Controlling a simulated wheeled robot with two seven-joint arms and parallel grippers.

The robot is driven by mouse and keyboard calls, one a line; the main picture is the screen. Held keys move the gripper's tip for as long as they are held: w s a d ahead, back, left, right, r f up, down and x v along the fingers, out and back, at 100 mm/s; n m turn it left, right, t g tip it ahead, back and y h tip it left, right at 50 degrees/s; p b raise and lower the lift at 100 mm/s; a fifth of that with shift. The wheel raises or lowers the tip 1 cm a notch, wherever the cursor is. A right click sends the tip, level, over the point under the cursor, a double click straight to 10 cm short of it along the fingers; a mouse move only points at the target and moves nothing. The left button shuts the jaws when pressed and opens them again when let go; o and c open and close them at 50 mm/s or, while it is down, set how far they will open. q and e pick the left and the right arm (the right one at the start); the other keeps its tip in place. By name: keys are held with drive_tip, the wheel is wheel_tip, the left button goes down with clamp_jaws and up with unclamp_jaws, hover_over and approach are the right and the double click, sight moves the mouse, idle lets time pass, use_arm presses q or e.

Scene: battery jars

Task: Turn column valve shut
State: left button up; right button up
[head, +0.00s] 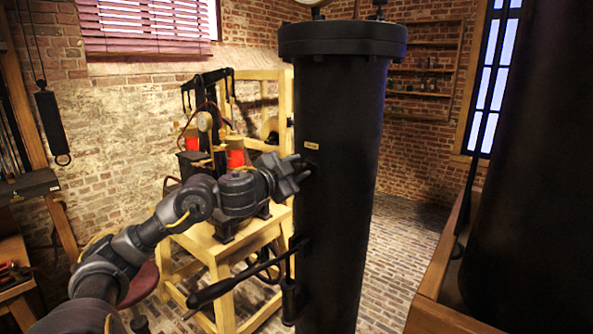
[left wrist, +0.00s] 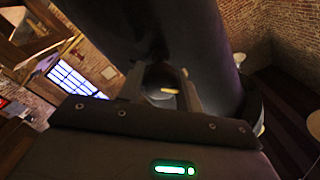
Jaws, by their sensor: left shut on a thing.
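The tall black column (head: 338,225) stands upright right of centre in the head view. It fills the top of the left wrist view as a dark cylinder (left wrist: 150,30). My left gripper (head: 302,172) reaches in from the left to the column's upper side, just below a small brass label (head: 312,145). In the left wrist view its two fingers (left wrist: 161,88) are shut on a small dark part with a pale spot, which I take to be the column valve. The fingers hide most of the valve, so its angle cannot be told. My right gripper is not in view.
A long dark lever (head: 228,284) sticks out left from the column, below my left arm. A wooden stand (head: 218,252) with apparatus is behind the arm. A wooden-edged bench (head: 432,275) and a large dark shape are at right. Brick floor shows between.

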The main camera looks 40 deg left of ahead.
use_arm(q)
drive_tip(key=m+b, duration=0.1)
drive_tip(key=m, duration=0.3)
drive_tip(key=shift+f+m, duration=0.15)
drive_tip(key=shift+m, duration=0.15)
drive_tip(key=shift+d+m+b, duration=0.1)
drive_tip(key=shift+m+b, duration=0.65)
drive_tip(key=shift+m, duration=1.15)
drive_tip(key=o, duration=0.9)
drive_tip(key=shift+o, duration=0.2)
drive_tip(key=shift+s, duration=0.15)
drive_tip(key=s+b, duration=0.5)
drive_tip(key=s, duration=0.5)
drive_tip(key=shift+s, duration=0.3)
